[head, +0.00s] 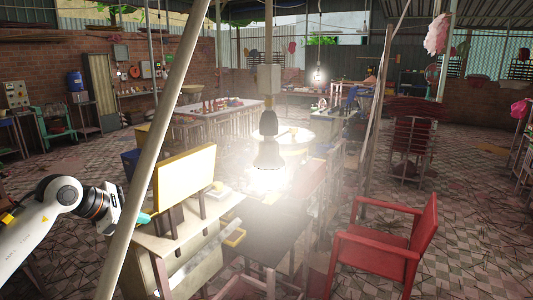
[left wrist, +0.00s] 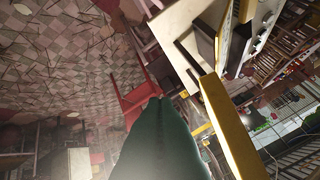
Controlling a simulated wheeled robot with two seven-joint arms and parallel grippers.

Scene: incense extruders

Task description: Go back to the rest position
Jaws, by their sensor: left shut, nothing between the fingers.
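My left arm comes in from the left in the head view. Its left gripper (head: 147,217) has teal fingertips and is shut and empty, beside the near-left edge of a pale table (head: 160,243). In the left wrist view the dark green fingers (left wrist: 160,140) are together, with nothing between them. A yellow board (head: 185,175) stands upright on the table, just right of the fingertips; it also shows in the left wrist view (left wrist: 228,125). Whether the fingertips touch the table or board cannot be told. My right gripper is not in view.
A slanted pale pole (head: 160,140) crosses in front of my left arm. A lit lamp (head: 268,155) hangs in the middle, its glare washing out things behind. A red chair (head: 385,243) stands at the right. Tiled floor (head: 455,205) is open further right.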

